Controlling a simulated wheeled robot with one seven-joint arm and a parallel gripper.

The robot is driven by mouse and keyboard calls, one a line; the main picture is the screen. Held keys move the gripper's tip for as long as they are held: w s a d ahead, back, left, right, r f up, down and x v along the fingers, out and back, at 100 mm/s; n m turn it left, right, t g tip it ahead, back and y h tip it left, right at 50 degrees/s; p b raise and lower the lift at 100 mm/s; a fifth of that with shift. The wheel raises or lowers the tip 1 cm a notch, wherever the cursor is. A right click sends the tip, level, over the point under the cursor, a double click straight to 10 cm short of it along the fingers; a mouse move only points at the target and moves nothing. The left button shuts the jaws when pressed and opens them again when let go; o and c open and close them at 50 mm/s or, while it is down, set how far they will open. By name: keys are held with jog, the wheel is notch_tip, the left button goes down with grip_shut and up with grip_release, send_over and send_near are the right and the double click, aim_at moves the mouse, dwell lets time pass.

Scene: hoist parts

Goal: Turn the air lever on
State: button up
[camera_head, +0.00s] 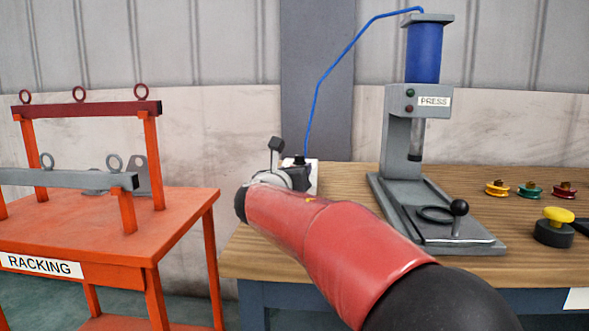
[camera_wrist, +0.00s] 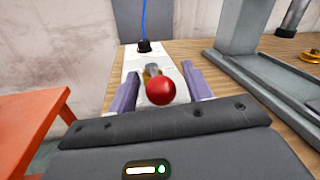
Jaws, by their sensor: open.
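The air lever is a red ball knob (camera_wrist: 161,91) on a short brass-coloured stem, set on a white valve block (camera_wrist: 139,62). In the wrist view it stands between the two purple-grey fingers of my gripper (camera_wrist: 159,72), which is open. A gap shows on each side of the knob, so neither finger appears to touch it. A black fitting (camera_wrist: 144,46) with a blue hose sits at the far end of the block. In the head view my arm hides the lever and most of the white block (camera_head: 314,172).
The grey press (camera_head: 395,140) with a blue cylinder stands right of the block on the wooden bench (camera_head: 270,262). Coloured pulleys (camera_head: 528,189) and a yellow-topped button (camera_head: 556,226) lie further right. The orange racking table (camera_head: 150,210) is left, across a gap. A wall is behind.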

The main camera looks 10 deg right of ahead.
jog(key=shift+w+d, duration=0.3)
jog(key=shift+w, duration=0.1)
jog(key=shift+c, duration=0.4)
grip_shut()
jog(key=n+y+b, duration=0.1)
jog(key=d+t+y+b, duration=0.1)
jog(key=shift+s+f+n+y+b, duration=0.1)
jog(key=shift+f+n+y+b, duration=0.05)
jog(key=shift+n+y+b, duration=0.2)
jog(key=shift+d+n+t+y+b, duration=0.2)
jog(key=shift+n+t+y+b, duration=0.1)
jog(key=shift+n+y+b, duration=0.45)
jog(key=shift+r, duration=0.2)
